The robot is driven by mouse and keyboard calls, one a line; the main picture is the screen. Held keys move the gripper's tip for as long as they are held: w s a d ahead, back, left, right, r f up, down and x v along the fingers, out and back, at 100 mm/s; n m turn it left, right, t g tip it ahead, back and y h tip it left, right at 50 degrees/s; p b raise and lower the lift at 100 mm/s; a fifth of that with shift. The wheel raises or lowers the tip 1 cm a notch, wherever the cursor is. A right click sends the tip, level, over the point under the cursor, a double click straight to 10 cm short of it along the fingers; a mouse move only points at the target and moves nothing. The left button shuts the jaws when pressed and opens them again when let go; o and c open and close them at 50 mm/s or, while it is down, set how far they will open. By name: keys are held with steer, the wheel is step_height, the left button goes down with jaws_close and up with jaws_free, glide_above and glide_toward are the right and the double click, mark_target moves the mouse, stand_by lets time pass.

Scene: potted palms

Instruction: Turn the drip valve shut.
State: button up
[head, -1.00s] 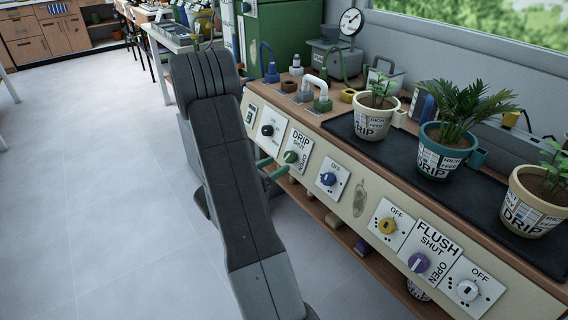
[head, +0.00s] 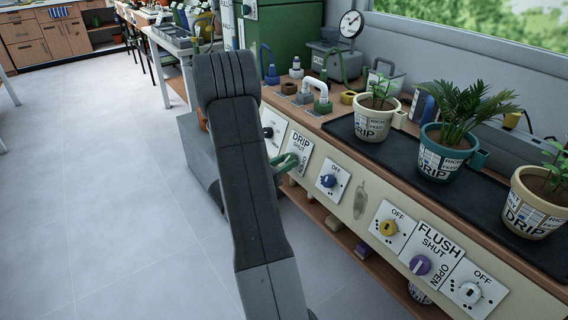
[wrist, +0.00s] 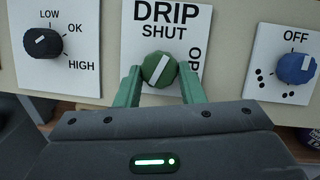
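The green drip knob (wrist: 160,70) sits on a white plate (wrist: 204,22) lettered DRIP and SHUT, with more lettering partly hidden at the right. Its white mark is tilted, with its top leaning right of straight up, towards the right of SHUT. My gripper (wrist: 160,76) has one green finger on each side of the knob, tips close against its edges. I cannot tell whether they touch it. In the head view my gripper (head: 286,162) is at the drip plate (head: 300,146), and the knob is hidden behind it.
A black LOW-OK-HIGH dial (wrist: 43,44) is close on the left and a blue OFF knob (wrist: 295,68) on the right. Further right are a yellow knob (head: 388,228) and a purple FLUSH knob (head: 420,265). Potted plants stand on the black mat (head: 400,165) above.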

steer(key=shift+r+n+p, duration=0.2)
steer(key=shift+n+p, duration=0.3)
steer(key=shift+p, duration=0.1)
steer(key=shift+s+d+r+n+t+y+p, duration=0.15)
steer(key=shift+n+y+p, duration=0.15)
steer(key=shift+n+p, duration=0.3)
steer(key=shift+w+n+t+y+p, duration=0.15)
steer(key=shift+n+y+p, duration=0.15)
steer(key=shift+n+p, duration=0.25)
steer(key=shift+s+n+y+p, duration=0.1)
steer(key=shift+n+y+p, duration=0.45)
steer(key=shift+n, duration=0.5)
steer(key=shift+f+n+t, duration=0.25)
steer(key=shift+n+t, duration=0.05)
steer(key=shift+n, duration=0.1)
steer(key=o, duration=1)
steer(key=p+v, duration=0.2)
steer(key=v, duration=1.2)
